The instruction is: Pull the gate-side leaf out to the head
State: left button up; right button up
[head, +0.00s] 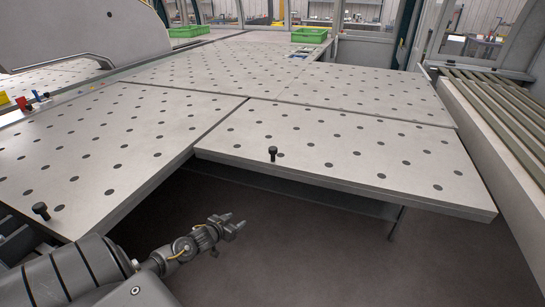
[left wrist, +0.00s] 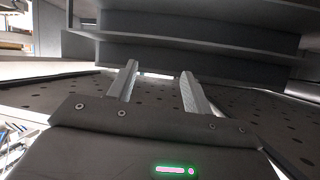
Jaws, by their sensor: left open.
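I cannot tell which one is the gate-side leaf. My left gripper (head: 232,221) is open and empty, in front of and below the right leaf's edge, apart from both knobs. Its two fingers (left wrist: 157,82) also show spread in the left wrist view. My right gripper is not in view.
A roller conveyor (head: 500,105) runs along the right. Green bins (head: 309,35) stand at the back. A rear perforated panel (head: 375,92) lies behind the right leaf. Dark floor (head: 330,250) is open in front of the right leaf. A large grey machine cover (head: 60,30) stands at the upper left.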

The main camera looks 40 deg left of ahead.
pick_arm(q)
jog(key=w+r+t+h+b, duration=0.1)
jog(key=w+r+t+h, duration=0.35)
jog(key=r, duration=1.15)
jog(key=m+y, duration=0.1)
jog(key=m, duration=0.1)
send_near(270, 150)
jog(key=w, duration=0.2)
jog(key=shift+t, duration=0.35)
jog(key=w, duration=0.9)
jog(key=shift+w+d+f, duration=0.3)
jog(key=shift+f, duration=0.05)
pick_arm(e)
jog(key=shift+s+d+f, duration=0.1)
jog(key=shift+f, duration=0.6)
pick_arm(q)
jog(key=shift+c, duration=0.2)
grip_shut()
